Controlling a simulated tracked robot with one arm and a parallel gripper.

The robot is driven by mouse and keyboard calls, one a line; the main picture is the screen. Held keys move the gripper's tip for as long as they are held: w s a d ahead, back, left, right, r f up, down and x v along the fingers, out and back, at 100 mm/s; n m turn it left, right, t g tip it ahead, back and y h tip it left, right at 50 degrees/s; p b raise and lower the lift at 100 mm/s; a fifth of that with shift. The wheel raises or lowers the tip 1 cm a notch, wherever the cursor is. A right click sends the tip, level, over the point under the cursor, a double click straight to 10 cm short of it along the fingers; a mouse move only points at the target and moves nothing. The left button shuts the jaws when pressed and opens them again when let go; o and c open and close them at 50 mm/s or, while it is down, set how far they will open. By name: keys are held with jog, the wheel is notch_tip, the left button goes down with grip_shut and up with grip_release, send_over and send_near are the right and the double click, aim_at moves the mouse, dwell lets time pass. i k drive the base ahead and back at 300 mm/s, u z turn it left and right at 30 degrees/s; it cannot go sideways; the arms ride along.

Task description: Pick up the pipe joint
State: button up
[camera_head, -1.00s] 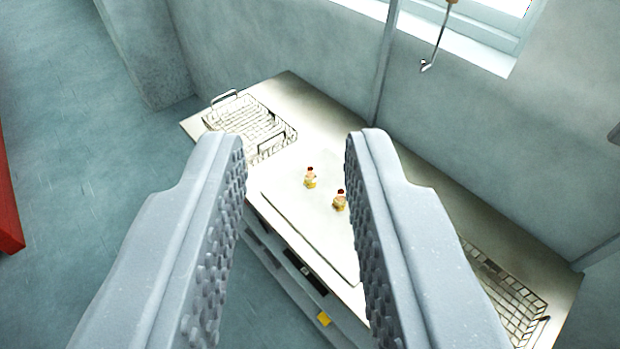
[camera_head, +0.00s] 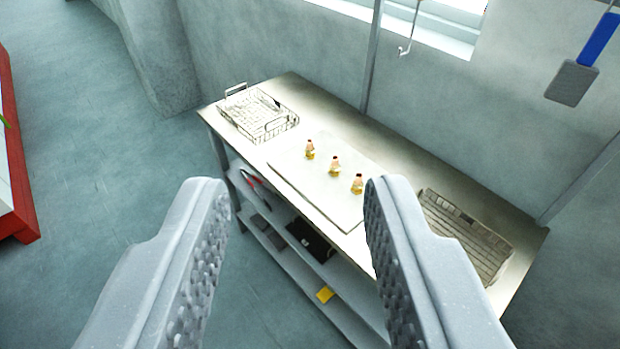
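Three small pipe joints stand in a row on a pale flat mat (camera_head: 290,180) on a metal table. They look alike, with a yellow base, a pinkish middle and a dark red top. One is at the left (camera_head: 310,150), one in the middle (camera_head: 334,166) and one at the right (camera_head: 357,184). My gripper (camera_head: 300,186) is open and empty, its two ridged fingers wide apart. It is above and in front of the table, apart from the joints. The right joint shows just left of my right fingertip. No joint appears hidden.
A wire basket (camera_head: 258,118) sits at the table's left end and another (camera_head: 465,235) at the right end. Shelves below hold a yellow item (camera_head: 325,295) and dark items. A blue-handled tool (camera_head: 585,60) hangs near the wall. Open floor lies left.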

aim_at(310, 152)
jog(key=z, duration=0.15)
jog(key=k, duration=0.4)
jog(key=u, duration=0.8)
jog(key=i, duration=1.2)
jog(key=z, duration=0.4)
jog(key=i, duration=0.8)
jog(key=z, duration=0.7)
